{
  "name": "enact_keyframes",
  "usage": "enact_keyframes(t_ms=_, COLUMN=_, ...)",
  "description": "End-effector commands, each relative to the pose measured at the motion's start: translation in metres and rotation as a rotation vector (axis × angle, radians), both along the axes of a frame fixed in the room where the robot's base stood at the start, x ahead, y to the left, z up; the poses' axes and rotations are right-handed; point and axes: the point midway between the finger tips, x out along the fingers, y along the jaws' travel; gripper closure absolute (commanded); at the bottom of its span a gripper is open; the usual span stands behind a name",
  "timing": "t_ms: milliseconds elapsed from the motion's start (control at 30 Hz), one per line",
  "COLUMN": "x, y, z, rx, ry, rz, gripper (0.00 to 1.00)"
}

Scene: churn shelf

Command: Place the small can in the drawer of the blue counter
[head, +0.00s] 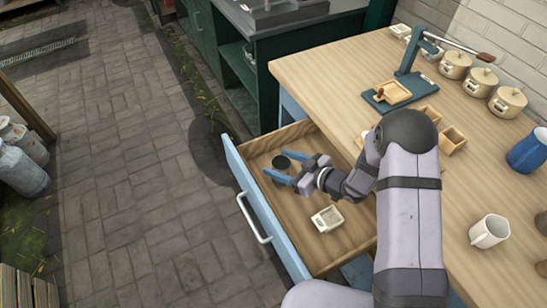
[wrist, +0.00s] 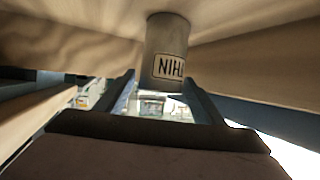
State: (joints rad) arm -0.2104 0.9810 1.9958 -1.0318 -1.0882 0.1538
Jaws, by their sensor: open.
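The small can is a grey cylinder with a dark top (head: 281,162). It stands on the floor of the pulled-out drawer (head: 275,243), which has a blue front with a white handle. In the wrist view the can (wrist: 166,45) appears upside down with a pale lettered label, its base against the wooden floor. My gripper (head: 274,163) reaches low into the drawer. Its blue fingers (wrist: 159,80) are open, one on each side of the can near their tips. I cannot tell whether either finger touches it.
The wooden counter top (head: 320,75) holds a blue press, lidded pots, a white mug (head: 489,231) and a blue jug (head: 528,152). A dark green unit stands behind. Paving left of the drawer is clear.

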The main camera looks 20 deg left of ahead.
Motion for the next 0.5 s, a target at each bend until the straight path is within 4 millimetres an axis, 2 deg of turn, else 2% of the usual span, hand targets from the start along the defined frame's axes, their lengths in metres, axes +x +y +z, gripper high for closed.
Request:
enact_keyframes(t_ms=33, x=-0.003, y=-0.010, z=0.009, rx=0.000, ry=0.002, rz=-0.004, gripper=0.38)
enact_keyframes(t_ms=200, x=-0.014, y=-0.037, z=0.021, rx=0.000, ry=0.002, rz=-0.004, gripper=0.38)
enact_keyframes(t_ms=500, x=-0.027, y=-0.066, z=0.031, rx=0.001, ry=-0.001, rz=-0.001, gripper=0.38)
